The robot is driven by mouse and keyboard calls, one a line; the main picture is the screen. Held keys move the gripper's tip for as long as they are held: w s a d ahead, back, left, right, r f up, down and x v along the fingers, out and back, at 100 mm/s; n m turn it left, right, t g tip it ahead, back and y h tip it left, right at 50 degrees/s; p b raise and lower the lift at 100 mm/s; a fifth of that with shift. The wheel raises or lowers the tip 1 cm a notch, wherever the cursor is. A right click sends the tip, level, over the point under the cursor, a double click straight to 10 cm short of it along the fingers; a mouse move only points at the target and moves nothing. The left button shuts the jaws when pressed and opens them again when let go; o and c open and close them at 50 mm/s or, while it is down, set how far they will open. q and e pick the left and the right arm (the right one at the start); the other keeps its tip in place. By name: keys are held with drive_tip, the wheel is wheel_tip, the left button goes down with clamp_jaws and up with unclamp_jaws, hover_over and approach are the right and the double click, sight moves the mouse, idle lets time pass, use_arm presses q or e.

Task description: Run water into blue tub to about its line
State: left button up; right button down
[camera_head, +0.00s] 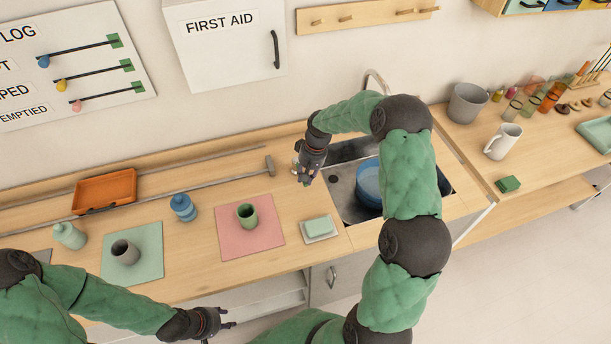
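The blue tub (367,186) stands in the metal sink (345,206). My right arm hides part of the tub, and its line and any water inside cannot be made out. The curved tap (374,76) shows its top behind my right arm; its spout end is hidden. My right gripper (304,183) points down at the sink's left edge, left of the tub; its fingers are small and dark, so its opening is unclear. My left gripper (229,318) is open and empty in front of the counter's front edge, away from the sink.
A soap bar on a dish (319,238) sits left of the sink. A grey bin (467,103) and white jug (502,142) stand right.

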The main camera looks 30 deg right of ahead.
drive_tip(key=c, duration=1.1)
unclamp_jaws()
drive_tip(key=shift+d, duration=0.1)
drive_tip(key=shift+o, duration=0.2)
wheel_tip(320, 180, up, 12)
drive_tip(key=d, duration=0.2)
drive_tip(key=shift+s, duration=0.25)
drive_tip(key=shift+d, duration=0.1)
